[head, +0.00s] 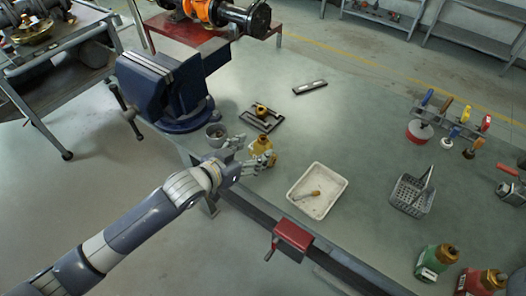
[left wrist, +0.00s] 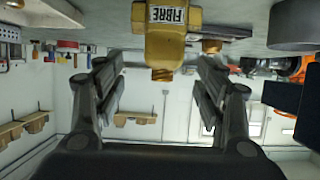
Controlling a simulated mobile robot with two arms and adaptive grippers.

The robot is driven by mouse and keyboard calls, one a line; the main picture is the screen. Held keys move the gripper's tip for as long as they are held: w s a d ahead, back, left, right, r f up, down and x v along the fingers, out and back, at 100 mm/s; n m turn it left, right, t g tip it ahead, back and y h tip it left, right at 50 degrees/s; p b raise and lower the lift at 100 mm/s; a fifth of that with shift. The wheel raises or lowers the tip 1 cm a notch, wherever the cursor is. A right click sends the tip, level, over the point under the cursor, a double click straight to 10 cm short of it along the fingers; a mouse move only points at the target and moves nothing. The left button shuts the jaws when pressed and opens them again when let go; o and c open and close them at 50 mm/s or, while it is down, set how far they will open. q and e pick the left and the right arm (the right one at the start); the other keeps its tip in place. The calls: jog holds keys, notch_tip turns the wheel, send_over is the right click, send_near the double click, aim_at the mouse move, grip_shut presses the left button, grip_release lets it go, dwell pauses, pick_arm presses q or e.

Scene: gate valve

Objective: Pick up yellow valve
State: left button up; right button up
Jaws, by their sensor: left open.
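The yellow valve (head: 262,146) stands on the green workbench near its front edge. In the left wrist view the yellow valve (left wrist: 172,45) shows large at the top, with a white FIBRE label and a threaded brass end. My left gripper (head: 254,160) is at the valve, with its fingers beside the body. In the left wrist view the left gripper (left wrist: 160,75) is open, one finger on each side of the valve. I cannot tell whether the fingers touch it. The valve's lower part is partly hidden by the gripper in the head view. My right gripper is not in view.
A blue vise (head: 170,90) stands left. A white tray (head: 330,203) with a small tool lies right, and a red clamp (head: 292,236) sits at the front edge.

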aim_at(259, 145)
pick_arm(q)
jog(key=shift+p+x, duration=0.5)
jog(key=shift+x, duration=2.65)
jog(key=shift+w+a, duration=0.1)
jog(key=shift+a, duration=0.05)
jog(key=shift+r, duration=0.1)
jog(key=c, duration=1.4)
